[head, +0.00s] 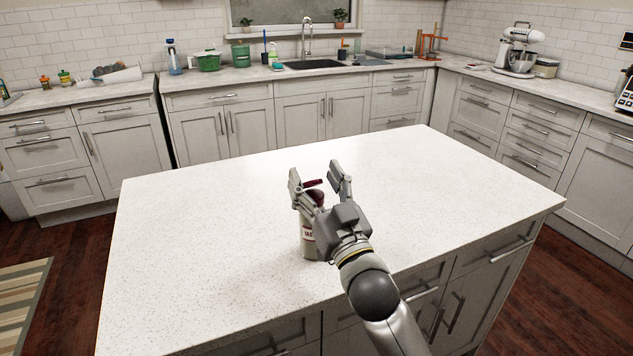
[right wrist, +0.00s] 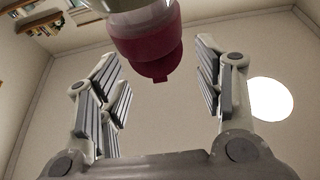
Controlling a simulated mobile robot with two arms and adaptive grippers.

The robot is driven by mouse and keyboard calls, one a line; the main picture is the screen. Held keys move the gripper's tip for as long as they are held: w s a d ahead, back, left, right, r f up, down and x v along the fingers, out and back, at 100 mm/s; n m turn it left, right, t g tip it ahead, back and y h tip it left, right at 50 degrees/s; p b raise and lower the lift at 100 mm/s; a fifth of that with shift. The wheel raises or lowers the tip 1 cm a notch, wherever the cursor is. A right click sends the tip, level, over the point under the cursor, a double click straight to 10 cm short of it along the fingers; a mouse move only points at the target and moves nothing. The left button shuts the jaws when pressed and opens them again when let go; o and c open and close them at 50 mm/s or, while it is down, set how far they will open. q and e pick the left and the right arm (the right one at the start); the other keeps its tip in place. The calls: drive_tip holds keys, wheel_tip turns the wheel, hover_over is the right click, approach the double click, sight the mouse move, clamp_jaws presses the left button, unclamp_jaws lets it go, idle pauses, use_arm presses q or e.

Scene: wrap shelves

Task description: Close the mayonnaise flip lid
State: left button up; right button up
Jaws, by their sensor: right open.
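The mayonnaise bottle (head: 309,243) stands upright on the white island counter, with a pale body and a dark red cap (head: 317,196). A thin dark red flap, the flip lid (head: 313,183), shows above the cap and looks raised. My right gripper (head: 318,178) is open at the height of the cap, its fingers spread to either side of it, and partly hides the bottle. In the right wrist view the red cap (right wrist: 147,38) hangs in from the top between the open fingers, apart from both. My left gripper is not in view.
The island counter (head: 200,230) is otherwise bare, with free room all around the bottle. Its front edge runs below my right arm. The back counters hold a sink (head: 313,64), a green pot (head: 207,60) and a stand mixer (head: 518,50), all far off.

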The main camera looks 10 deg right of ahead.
drive_tip(key=shift+s, duration=0.1)
drive_tip(key=v, duration=1.2)
drive_tip(key=shift+c, duration=0.3)
